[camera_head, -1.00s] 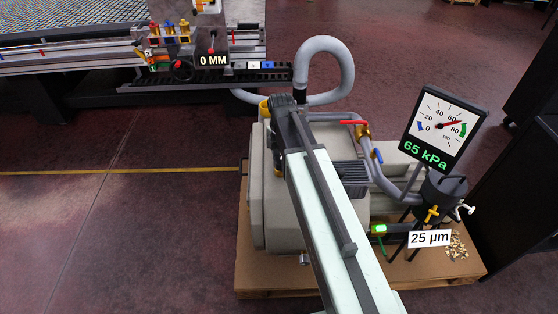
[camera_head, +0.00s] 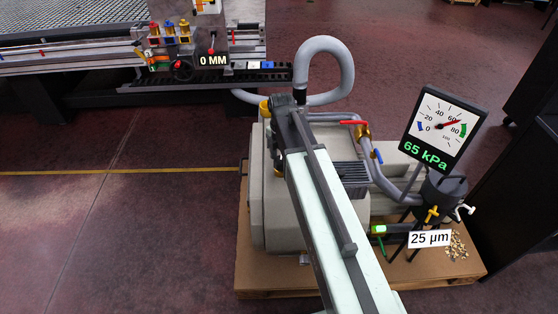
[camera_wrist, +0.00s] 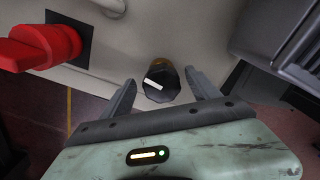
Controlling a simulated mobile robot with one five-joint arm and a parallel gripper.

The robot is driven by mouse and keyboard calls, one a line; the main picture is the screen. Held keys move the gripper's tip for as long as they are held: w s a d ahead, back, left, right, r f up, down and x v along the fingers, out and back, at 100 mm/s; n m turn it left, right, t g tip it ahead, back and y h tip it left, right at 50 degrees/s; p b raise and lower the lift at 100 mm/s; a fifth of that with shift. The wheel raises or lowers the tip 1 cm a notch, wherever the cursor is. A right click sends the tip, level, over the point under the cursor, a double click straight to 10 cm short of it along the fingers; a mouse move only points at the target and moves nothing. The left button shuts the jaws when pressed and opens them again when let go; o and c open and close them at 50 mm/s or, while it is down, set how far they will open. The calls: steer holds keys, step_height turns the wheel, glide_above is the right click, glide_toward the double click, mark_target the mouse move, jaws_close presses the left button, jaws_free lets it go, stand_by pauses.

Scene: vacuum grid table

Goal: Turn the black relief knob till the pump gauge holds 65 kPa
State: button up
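The black relief knob (camera_wrist: 161,84) has a white pointer line and a brass-coloured base, and sits on the pale pump housing in the wrist view. The line runs slantwise, its right end lower. My gripper (camera_wrist: 160,88) is open, with one finger on each side of the knob and a visible gap on both sides. In the head view my arm hides the knob. The pump gauge (camera_head: 446,122) stands at the right; its red needle lies between 60 and 80, and its green digits read 65 kPa.
A red switch handle (camera_wrist: 40,46) is left of the knob in the wrist view. A dark finned block (camera_wrist: 290,40) is at the right. In the head view, a red-handled valve (camera_head: 355,123) and grey hose (camera_head: 348,70) are near my arm, and the filter pot (camera_head: 443,188) stands right.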

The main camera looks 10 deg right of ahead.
mark_target(281, 159)
steer(key=shift+r, duration=0.1)
steer(key=shift+s+r+p, duration=0.1)
steer(key=shift+r+p, duration=0.2)
steer(key=shift+p, duration=0.15)
step_height(281, 159, up, 7)
steer(key=p, duration=0.7)
steer(key=shift+r, duration=0.15)
